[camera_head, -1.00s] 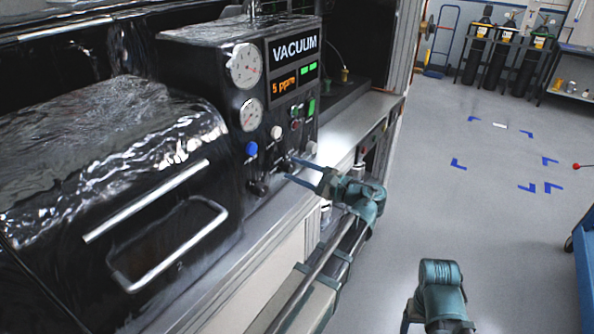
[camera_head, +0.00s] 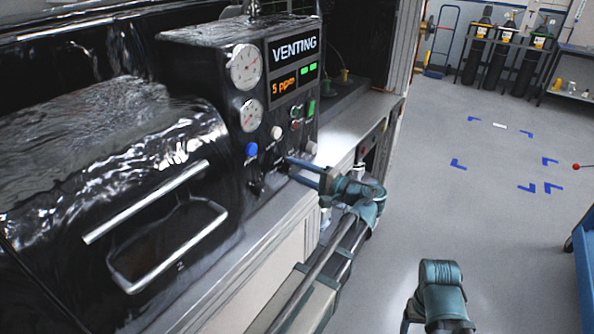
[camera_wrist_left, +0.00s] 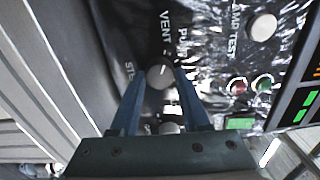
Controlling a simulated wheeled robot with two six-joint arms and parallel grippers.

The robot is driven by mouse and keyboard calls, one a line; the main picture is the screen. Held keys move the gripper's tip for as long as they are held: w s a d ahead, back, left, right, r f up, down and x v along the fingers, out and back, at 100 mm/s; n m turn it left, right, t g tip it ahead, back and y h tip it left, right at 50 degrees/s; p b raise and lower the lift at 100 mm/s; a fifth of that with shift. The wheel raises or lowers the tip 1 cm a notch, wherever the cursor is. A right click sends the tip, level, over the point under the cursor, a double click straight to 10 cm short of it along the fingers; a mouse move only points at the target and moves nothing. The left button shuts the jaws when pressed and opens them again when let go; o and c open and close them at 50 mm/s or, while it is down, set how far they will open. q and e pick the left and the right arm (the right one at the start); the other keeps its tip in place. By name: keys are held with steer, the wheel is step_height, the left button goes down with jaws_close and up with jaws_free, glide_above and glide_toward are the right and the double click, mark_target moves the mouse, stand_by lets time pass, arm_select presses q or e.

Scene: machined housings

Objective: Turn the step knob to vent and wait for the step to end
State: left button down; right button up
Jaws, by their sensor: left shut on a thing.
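The step knob (camera_wrist_left: 158,77) is a small dark round knob with a light mark, on the black panel by the lettering VENT. Its mark appears to point toward that lettering. My left gripper (camera_wrist_left: 162,82) is shut on it, one finger on each side. In the head view my left gripper (camera_head: 291,169) reaches the panel's lower right, and its fingers largely hide the knob. The display (camera_head: 294,46) reads VENTING, with an orange 5 ppm readout (camera_head: 284,87) below. Only part of my right arm shows, at the bottom.
A chamber door with a metal handle (camera_head: 128,286) is at left. The floor (camera_head: 480,215) at right is open, with blue corner marks.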

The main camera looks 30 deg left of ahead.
arm_select(q)
steer(key=shift+n, duration=0.4)
steer(key=shift+c, duration=2)
jaws_free()
steer(key=s+d, duration=0.1)
steer(key=d, duration=1.2)
steer(key=shift+d, duration=0.4)
steer(key=shift+s, duration=0.1)
